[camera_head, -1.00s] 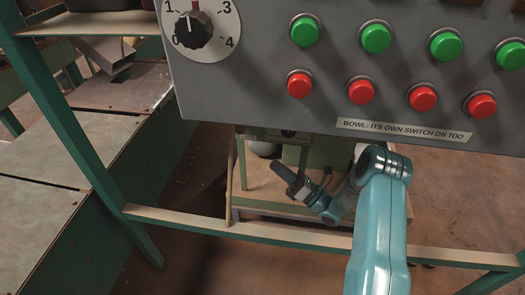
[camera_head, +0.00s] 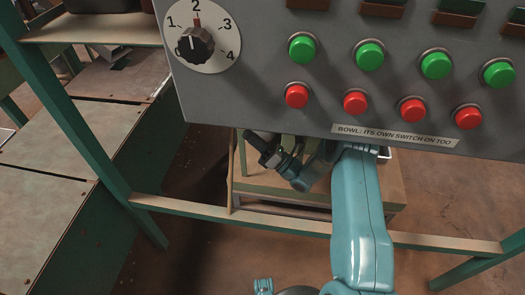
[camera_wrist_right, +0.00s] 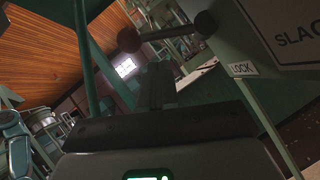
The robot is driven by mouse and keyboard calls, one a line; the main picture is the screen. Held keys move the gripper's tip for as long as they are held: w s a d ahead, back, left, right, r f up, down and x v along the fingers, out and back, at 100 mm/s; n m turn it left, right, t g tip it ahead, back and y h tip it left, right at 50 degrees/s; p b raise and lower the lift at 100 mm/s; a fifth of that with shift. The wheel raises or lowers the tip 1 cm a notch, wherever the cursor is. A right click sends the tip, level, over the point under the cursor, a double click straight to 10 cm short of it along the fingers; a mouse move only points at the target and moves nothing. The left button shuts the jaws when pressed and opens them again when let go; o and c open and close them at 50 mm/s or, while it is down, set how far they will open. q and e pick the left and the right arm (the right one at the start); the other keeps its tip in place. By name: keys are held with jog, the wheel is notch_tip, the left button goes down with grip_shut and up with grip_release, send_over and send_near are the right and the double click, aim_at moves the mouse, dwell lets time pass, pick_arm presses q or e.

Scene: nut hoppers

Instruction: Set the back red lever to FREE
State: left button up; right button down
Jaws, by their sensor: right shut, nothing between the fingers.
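In the right wrist view a lever with a dull red ball knob (camera_wrist_right: 130,40) sticks out beyond my fingers, its dark rod running right to a pivot beside a green panel. A LOCK label (camera_wrist_right: 243,69) is on that panel, below and right of the pivot. I cannot tell whether this is the back lever. My right gripper (camera_wrist_right: 158,82) is shut and empty, short of the knob and apart from it as far as I can see. In the head view my right gripper (camera_head: 262,147) is low beneath the grey panel; no lever shows there. My left gripper is not in view.
The grey control panel (camera_head: 270,90) with a dial (camera_head: 197,40) and green and red buttons overhangs my right arm. A green frame with a wooden rail (camera_head: 290,222) crosses below. A wooden-edged stand (camera_head: 300,190) is behind it.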

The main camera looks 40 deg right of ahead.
jog(key=shift+w+d+r, duration=0.15)
jog(key=shift+w+r, duration=0.15)
jog(key=shift+r, duration=0.3)
jog(key=shift+w+d+r, duration=0.1)
jog(key=shift+w+r, duration=0.15)
jog(key=shift+r, duration=0.3)
jog(key=shift+w+d+r+m+h+p, duration=0.15)
jog(key=shift+r+m+h+p, duration=0.1)
jog(key=shift+r+m+p, duration=0.15)
jog(key=shift+w+d+r+m+h+p, duration=0.1)
jog(key=shift+r+m+h+p, duration=0.2)
jog(key=shift+p, duration=0.15)
